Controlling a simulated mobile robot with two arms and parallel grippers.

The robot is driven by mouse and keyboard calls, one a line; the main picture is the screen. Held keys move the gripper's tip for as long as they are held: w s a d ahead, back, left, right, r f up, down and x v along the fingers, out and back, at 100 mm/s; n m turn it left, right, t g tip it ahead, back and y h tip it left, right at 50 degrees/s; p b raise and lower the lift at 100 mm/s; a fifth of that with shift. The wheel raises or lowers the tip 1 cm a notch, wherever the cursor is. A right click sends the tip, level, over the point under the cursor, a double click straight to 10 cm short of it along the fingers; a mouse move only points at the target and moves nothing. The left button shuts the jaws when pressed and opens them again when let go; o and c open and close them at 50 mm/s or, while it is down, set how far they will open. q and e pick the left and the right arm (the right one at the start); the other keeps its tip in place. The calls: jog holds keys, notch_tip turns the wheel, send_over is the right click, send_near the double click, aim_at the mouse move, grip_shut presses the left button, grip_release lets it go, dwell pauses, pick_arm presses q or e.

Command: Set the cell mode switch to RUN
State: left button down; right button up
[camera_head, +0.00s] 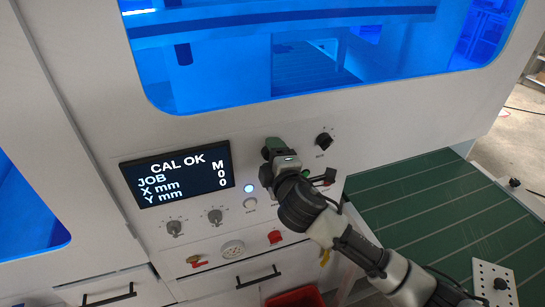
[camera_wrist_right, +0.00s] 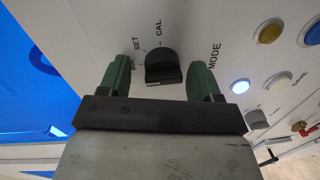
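The mode switch is a black rotary knob (camera_wrist_right: 162,68) on the white panel, in the middle of the right wrist view. Labels SET and CAL stand beside it, a third label is hard to read, and MODE is printed to its right. A pale line shows on the knob's near edge; I cannot tell which label it points to. My right gripper (camera_wrist_right: 161,80) is open, one green finger on each side of the knob with gaps showing. In the head view my right gripper (camera_head: 279,156) is at the panel and hides the switch. My left gripper is not in view.
A display (camera_head: 177,173) reads CAL OK, JOB, X mm, Y mm. Near the gripper are another black knob (camera_head: 323,141), a lit button (camera_head: 248,188) and two grey knobs (camera_head: 174,228) (camera_head: 215,215). A red control (camera_head: 275,237) and drawer handles sit lower. A green striped surface (camera_head: 430,205) lies right.

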jog(key=shift+f, duration=0.1)
jog(key=b+v, duration=0.3)
jog(key=v, duration=0.7)
jog(key=shift+s+b, duration=0.3)
jog(key=shift+s, duration=0.15)
jog(key=shift+d, duration=0.1)
